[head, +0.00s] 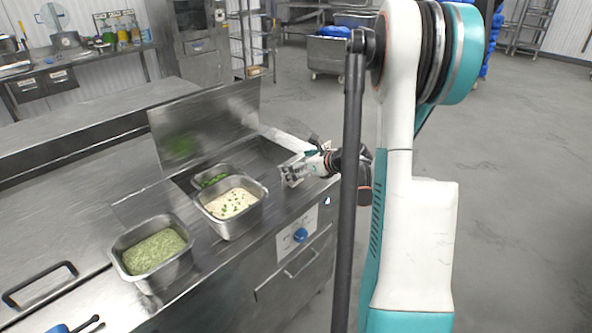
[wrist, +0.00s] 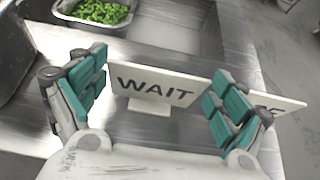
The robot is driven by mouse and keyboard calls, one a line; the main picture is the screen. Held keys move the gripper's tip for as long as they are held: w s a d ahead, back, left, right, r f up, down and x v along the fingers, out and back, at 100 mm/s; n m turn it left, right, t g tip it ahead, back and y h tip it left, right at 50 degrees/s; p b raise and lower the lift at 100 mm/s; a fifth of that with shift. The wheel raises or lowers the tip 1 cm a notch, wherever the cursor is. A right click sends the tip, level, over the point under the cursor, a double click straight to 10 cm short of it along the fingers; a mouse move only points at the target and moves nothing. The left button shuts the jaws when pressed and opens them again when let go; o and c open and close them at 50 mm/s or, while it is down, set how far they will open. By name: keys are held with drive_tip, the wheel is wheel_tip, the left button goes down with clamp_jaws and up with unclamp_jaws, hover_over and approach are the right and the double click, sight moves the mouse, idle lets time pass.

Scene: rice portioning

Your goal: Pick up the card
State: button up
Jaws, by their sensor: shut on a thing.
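The card is a white sign with dark letters (wrist: 152,87). A small pale foot shows under the card. My gripper (wrist: 158,90) is shut on the card, with its teal fingers set wide apart, one near the left end and one across the right part. In the head view the gripper (head: 306,166) is at the right end of the steel counter, and the card (head: 290,175) shows small beside it. The exact finger contact is hard to see.
A steel pan of pale rice with green bits (head: 235,217) and a pan of green food (head: 148,269) stand on the counter. A smaller pan of green pieces (head: 208,172) sits behind; it also shows in the wrist view (wrist: 63,13). Floor at right is open.

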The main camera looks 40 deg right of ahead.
wheel_tip(320, 180, up, 20)
drive_tip(key=p, duration=0.7)
drive_tip(key=w+a+f+n+y, duration=0.1)
drive_tip(key=a+f, duration=0.2)
drive_tip(key=a, duration=1.5)
drive_tip(key=w+a+f+n+y, duration=0.1)
drive_tip(key=a+f, duration=0.2)
drive_tip(key=a, duration=1.5)
drive_tip(key=shift+w+a+g+y, duration=0.25)
drive_tip(key=shift+w+g+y, duration=0.05)
drive_tip(key=shift+w+y, duration=0.1)
drive_tip(key=shift+w+r, duration=0.1)
